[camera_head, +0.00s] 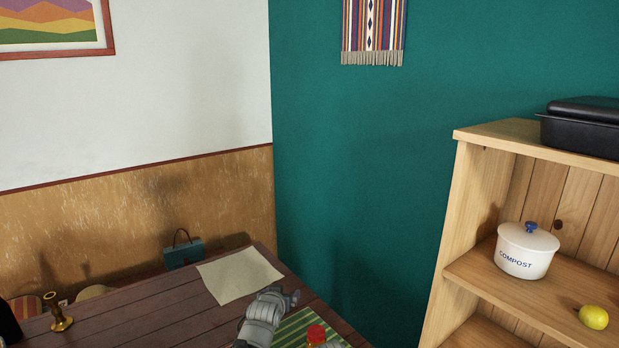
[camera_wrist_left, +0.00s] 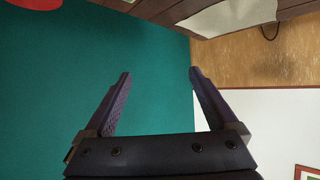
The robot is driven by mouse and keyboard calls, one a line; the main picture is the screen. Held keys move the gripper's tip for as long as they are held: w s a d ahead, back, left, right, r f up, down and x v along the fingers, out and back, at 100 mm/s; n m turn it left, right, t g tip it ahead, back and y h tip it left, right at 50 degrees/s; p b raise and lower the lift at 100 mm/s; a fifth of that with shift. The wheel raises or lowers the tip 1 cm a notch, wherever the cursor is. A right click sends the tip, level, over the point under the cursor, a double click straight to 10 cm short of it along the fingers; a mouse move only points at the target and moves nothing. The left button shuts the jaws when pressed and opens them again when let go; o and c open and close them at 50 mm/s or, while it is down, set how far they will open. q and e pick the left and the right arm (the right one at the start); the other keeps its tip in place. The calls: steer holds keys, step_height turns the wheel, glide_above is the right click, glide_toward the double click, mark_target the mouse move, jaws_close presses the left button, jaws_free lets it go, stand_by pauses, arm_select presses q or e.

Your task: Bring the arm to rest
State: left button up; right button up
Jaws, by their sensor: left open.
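My left gripper (camera_head: 290,297) shows at the end of the grey arm, over the dark wooden table (camera_head: 165,308), between the beige sheet and the green striped mat. In the left wrist view its two dark fingers (camera_wrist_left: 160,73) are spread apart with nothing between them. Behind them is the plain teal wall. My right gripper is in neither view.
A beige sheet (camera_head: 240,275) and a brass candlestick (camera_head: 60,318) are on the table. A wooden shelf (camera_head: 455,225) at right holds a compost pot (camera_head: 527,252) and a lemon (camera_head: 593,317).

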arm_select(q)
steer(key=w+a+n+y, duration=0.1)
steer(key=w+a, duration=0.2)
steer(key=a, duration=0.6)
steer(key=shift+w+a+n+y, duration=0.15)
steer(key=shift+w+n+y, duration=0.2)
steer(key=shift+n+y, duration=0.05)
steer(key=shift+f, duration=0.1)
